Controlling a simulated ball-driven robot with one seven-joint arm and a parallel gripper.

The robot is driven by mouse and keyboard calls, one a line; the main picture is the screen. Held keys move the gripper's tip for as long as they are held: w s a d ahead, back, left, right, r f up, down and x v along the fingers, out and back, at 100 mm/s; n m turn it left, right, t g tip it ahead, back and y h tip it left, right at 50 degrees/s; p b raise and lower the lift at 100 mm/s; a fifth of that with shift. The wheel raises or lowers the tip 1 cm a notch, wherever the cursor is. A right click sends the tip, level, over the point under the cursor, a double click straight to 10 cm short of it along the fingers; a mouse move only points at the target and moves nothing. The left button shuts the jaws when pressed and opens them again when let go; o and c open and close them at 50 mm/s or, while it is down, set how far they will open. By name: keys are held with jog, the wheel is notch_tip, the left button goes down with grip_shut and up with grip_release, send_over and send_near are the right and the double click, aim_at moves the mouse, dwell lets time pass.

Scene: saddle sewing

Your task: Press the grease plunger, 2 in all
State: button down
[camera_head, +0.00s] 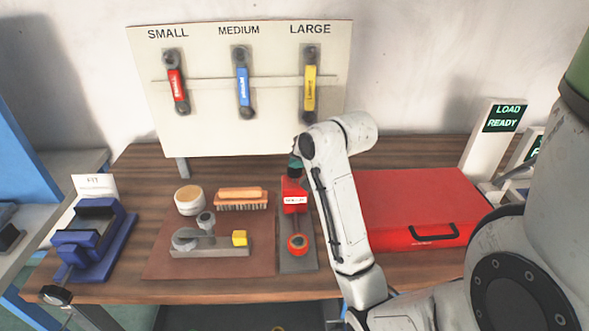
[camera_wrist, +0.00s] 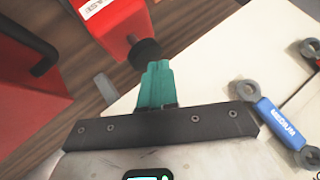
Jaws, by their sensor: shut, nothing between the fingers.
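The grease dispenser (camera_head: 293,199) is a red block with a white label on a narrow grey base, right of the brown mat. In the wrist view its red body (camera_wrist: 112,22) ends in a round black plunger knob (camera_wrist: 145,52). My gripper (camera_head: 295,164) is over the top of the dispenser in the head view. Its teal fingers (camera_wrist: 158,66) are shut together and hold nothing. Their tips are right at the knob in the wrist view; I cannot tell whether they touch it. The knob is mostly hidden in the head view.
A red case (camera_head: 420,195) with a black handle lies to the right. A mat (camera_head: 158,262) at left carries a brush (camera_head: 241,199), a round tin (camera_head: 189,200) and a grey linkage (camera_head: 210,251). A board (camera_head: 205,120) with coloured tools stands behind. An orange-red round part (camera_head: 297,243) sits on the dispenser's base.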

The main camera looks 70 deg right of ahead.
aim_at(298, 171)
jog(key=shift+f+b, duration=0.35)
jog(key=shift+f, duration=0.5)
dwell(0.6)
jog(key=shift+r, duration=0.25)
jog(key=shift+r+p, duration=1.45)
jog(key=shift+p, duration=0.8)
notch_tip(298, 171, up, 5)
jog(key=p, duration=0.5)
jog(key=shift+p, duration=0.4)
